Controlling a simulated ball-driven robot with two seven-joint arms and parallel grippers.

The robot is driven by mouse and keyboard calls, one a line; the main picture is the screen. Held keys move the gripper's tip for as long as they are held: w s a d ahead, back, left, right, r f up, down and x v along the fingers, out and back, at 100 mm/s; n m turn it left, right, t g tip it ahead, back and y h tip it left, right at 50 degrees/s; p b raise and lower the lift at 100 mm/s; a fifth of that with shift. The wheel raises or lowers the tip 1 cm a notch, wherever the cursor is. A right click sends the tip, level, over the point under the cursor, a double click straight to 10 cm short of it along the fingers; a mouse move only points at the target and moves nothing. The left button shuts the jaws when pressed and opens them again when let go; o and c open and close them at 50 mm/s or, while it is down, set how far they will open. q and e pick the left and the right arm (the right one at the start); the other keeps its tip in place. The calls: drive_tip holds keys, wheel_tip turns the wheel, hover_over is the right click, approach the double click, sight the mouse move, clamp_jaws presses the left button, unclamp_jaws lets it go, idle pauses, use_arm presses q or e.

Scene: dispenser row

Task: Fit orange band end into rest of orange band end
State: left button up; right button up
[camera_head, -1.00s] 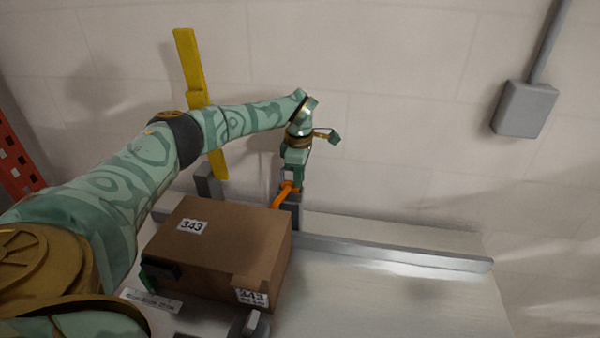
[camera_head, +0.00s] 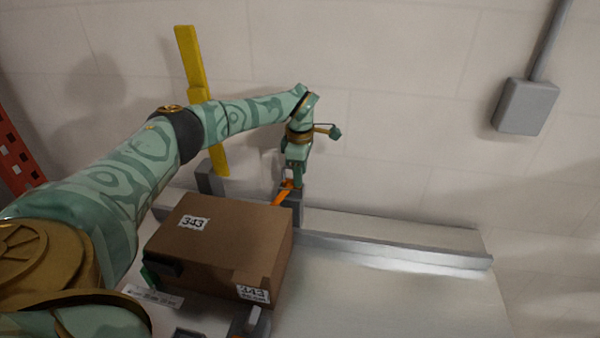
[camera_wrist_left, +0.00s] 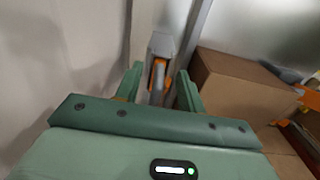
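The orange band end (camera_head: 281,197) shows as a short orange strip behind the brown box, beside a grey upright block (camera_head: 293,208). It also shows in the left wrist view (camera_wrist_left: 158,75), in front of the grey block's end (camera_wrist_left: 161,44). My left gripper (camera_head: 292,184) points down at the band end. In the left wrist view its two green fingers (camera_wrist_left: 158,88) stand apart, one on each side of the orange piece, with gaps visible. The rest is not clearly distinguishable from the grey block. Whether the band end touches it cannot be told. My right gripper is not in view.
A brown box (camera_head: 220,245) labelled 343 stands just in front of the grey block. A grey rail (camera_head: 400,245) runs along the back of the pale table (camera_head: 390,300), clear at right. A yellow upright (camera_head: 193,70) stands behind my left arm. A grey wall box (camera_head: 525,106) hangs at right.

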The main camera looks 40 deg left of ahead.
use_arm(q)
wheel_tip(320, 180, up, 16)
drive_tip(key=p, duration=0.3)
drive_tip(key=shift+s+d+f, duration=0.15)
drive_tip(key=shift+s, duration=0.1)
